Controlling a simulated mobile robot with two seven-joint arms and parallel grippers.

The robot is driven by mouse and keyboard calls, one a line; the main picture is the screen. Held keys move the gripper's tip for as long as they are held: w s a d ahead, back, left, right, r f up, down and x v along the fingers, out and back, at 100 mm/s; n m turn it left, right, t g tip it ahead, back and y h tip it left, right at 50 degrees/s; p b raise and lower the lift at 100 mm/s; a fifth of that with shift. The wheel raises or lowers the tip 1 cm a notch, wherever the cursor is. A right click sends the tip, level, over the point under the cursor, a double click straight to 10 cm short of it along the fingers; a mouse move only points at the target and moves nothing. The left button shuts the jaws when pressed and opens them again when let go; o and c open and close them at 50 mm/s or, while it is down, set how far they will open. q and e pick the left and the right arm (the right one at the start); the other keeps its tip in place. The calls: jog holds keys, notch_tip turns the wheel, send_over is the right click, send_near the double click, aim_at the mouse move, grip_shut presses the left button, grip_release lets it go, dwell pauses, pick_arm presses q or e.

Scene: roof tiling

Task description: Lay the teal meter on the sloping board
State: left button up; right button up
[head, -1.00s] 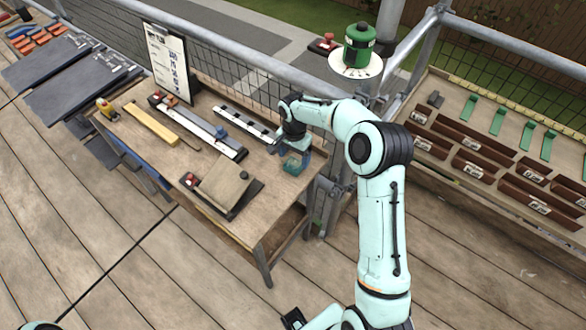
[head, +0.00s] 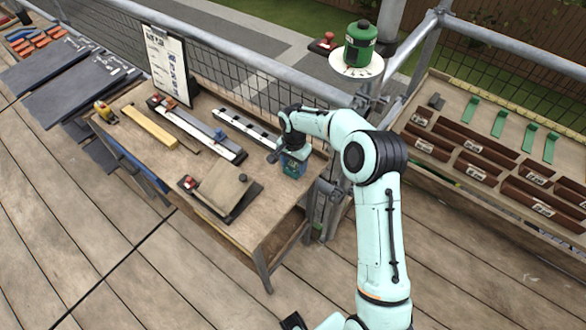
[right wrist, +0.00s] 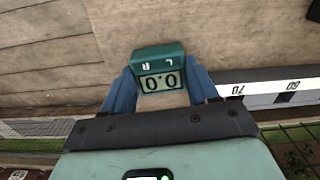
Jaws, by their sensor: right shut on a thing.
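My right gripper (head: 292,158) is shut on the teal meter (head: 291,169), near the right end of the workbench. In the right wrist view the teal meter (right wrist: 158,70) sits between my two blue fingers (right wrist: 160,88), its 0.0 display facing the camera and its lettering upside down. The sloping board (head: 222,190) is a tan slab on a dark base, to the left of the gripper and apart from it. I cannot tell whether the meter touches the bench. My left gripper is out of view.
The workbench (head: 240,232) also carries a white-and-black ruled bar (head: 246,127), a longer rail (head: 200,133), a yellow bar (head: 150,127) and a clipboard (head: 168,65). A green canister (head: 360,45) stands on a round white plate at the railing. Bare bench top lies between board and gripper.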

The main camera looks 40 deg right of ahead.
aim_at(293, 166)
jog(key=shift+r+p, duration=1.3)
jog(key=shift+r, duration=1.65)
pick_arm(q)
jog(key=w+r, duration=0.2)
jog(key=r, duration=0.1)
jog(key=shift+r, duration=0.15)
